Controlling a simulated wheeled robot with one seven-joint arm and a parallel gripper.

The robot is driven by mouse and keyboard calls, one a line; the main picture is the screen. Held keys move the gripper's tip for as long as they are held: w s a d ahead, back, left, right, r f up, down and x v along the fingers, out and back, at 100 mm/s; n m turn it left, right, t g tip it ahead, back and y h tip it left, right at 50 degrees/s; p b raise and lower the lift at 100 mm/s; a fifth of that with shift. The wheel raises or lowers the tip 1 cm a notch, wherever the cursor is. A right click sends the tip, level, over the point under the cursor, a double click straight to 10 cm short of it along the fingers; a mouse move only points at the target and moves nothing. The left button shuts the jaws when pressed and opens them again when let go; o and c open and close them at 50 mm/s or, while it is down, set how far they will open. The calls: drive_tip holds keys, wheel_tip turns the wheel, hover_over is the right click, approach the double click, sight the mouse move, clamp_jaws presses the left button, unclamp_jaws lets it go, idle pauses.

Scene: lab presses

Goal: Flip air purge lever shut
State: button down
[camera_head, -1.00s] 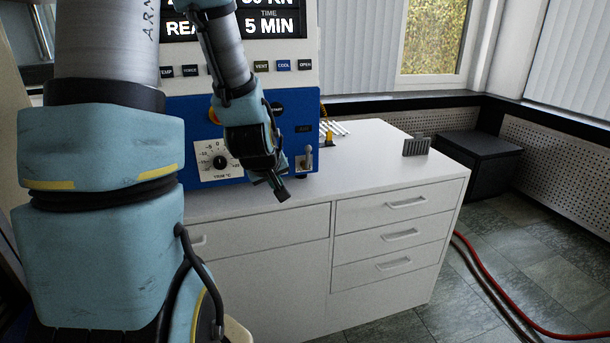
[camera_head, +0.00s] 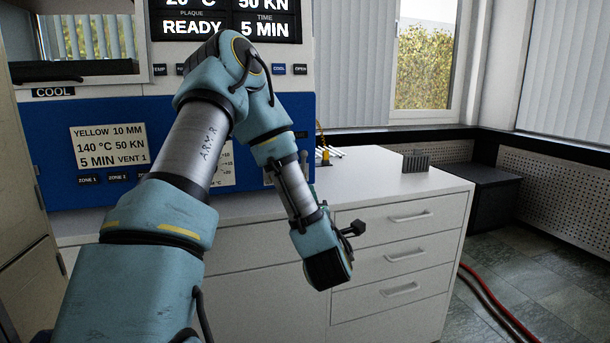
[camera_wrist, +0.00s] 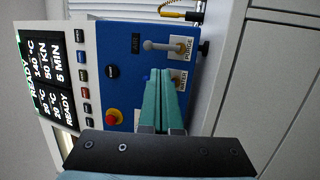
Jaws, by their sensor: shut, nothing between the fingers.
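The air purge lever (camera_wrist: 158,46) shows in the wrist view beside a plate marked PURGE (camera_wrist: 183,48). Its pale ball end points left in that picture, toward the press display. My gripper (camera_wrist: 160,74) is shut and empty; its teal fingers reach toward the panel just below the purge lever in the picture, apart from it. The fingers partly cover a second lever plate marked WATER (camera_wrist: 179,80). In the head view my arm hides the lever corner of the blue panel (camera_head: 55,150), and the fingertips cannot be made out.
The press stands on a white drawer cabinet (camera_head: 405,236). A small grey rack (camera_head: 416,162) sits on its top at the right. A red emergency button (camera_wrist: 113,117) is on the panel. A red hose (camera_head: 490,295) lies on the floor at the right.

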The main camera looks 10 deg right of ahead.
drive_tip(key=a+p+x, duration=0.1)
drive_tip(key=p+x, duration=0.2)
drive_tip(key=x, duration=1)
drive_tip(key=shift+w+d, duration=0.25)
drive_tip(key=shift+d, duration=0.2)
drive_tip(key=shift+r, duration=0.1)
drive_tip(key=shift+w+a+r+g+p, duration=0.1)
drive_tip(key=shift+w+r+g+p, duration=0.5)
drive_tip(key=shift+w+r, duration=0.2)
drive_tip(key=shift+f, duration=0.1)
